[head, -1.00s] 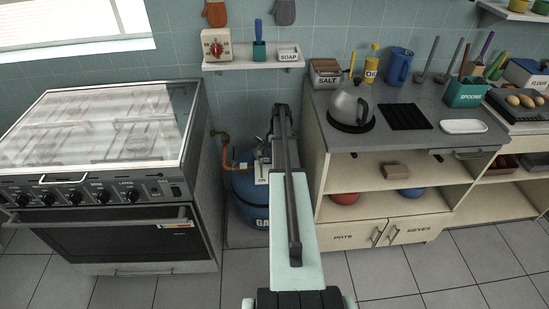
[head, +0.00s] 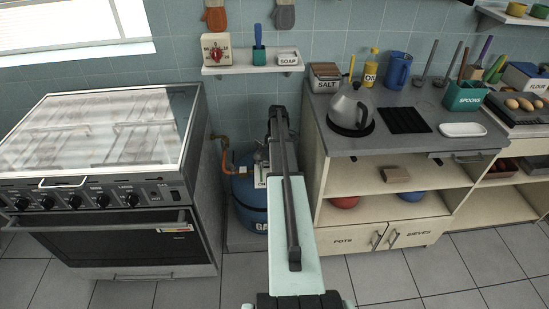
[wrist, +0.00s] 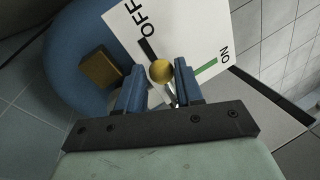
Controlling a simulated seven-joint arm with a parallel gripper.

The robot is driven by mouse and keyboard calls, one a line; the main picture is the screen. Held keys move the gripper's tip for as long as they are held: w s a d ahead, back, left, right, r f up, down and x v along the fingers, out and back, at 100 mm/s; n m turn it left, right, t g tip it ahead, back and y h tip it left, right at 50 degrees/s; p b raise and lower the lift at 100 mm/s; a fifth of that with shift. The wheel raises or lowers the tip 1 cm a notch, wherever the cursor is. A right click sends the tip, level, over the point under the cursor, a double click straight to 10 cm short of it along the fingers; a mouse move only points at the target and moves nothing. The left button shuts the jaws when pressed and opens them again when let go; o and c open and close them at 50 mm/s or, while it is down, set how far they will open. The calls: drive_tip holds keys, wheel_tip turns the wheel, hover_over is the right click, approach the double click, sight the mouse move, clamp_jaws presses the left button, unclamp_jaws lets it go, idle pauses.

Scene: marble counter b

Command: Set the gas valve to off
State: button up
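The blue gas cylinder (head: 248,208) stands on the floor between the stove and the cabinet. In the wrist view, a white plate (wrist: 192,30) on it reads OFF beside a black mark and ON beside a green mark. The valve lever is a pale rod with a brass ball end (wrist: 161,71); the ball lies between the two marks. My gripper (wrist: 160,68) has its two blue fingers apart, one on each side of the lever, with narrow gaps visible beside the ball. In the head view my arm hides the fingers and most of the valve.
The stove (head: 95,180) stands close on the left and the cabinet (head: 385,190) on the right, leaving a narrow slot. A brass block (wrist: 100,70) sits left of the fingers. An orange hose (head: 224,155) runs at the wall. A shelf (head: 253,68) hangs above.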

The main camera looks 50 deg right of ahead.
drive_tip(key=o, duration=0.3)
drive_tip(key=v, duration=1.2)
drive_tip(key=shift+s, duration=0.1)
idle(0.4)
drive_tip(key=s+a+f+m+g, duration=0.15)
drive_tip(key=s+a+f, duration=0.25)
drive_tip(key=a+f, duration=0.65)
drive_tip(key=s+a+f+m+g, duration=0.15)
drive_tip(key=s+a+f, duration=0.4)
drive_tip(key=a, duration=1.05)
drive_tip(key=s+a+f+m+g, duration=0.15)
drive_tip(key=s+a+f, duration=0.25)
drive_tip(key=a+f, duration=0.7)
drive_tip(key=s+a+f+h, duration=0.1)
drive_tip(key=s+a+f, duration=0.1)
drive_tip(key=s+a, duration=0.4)
drive_tip(key=s+a+f+h, duration=0.1)
drive_tip(key=s+a+f, duration=0.1)
drive_tip(key=s+a, duration=0.5)
drive_tip(key=s+a+f+m, duration=0.1)
drive_tip(key=s+a+f, duration=0.1)
drive_tip(key=s+a, duration=0.5)
drive_tip(key=shift+s+f+g+h, duration=0.1)
drive_tip(key=shift+f+g+h, duration=0.25)
drive_tip(key=shift+f+h, duration=0.05)
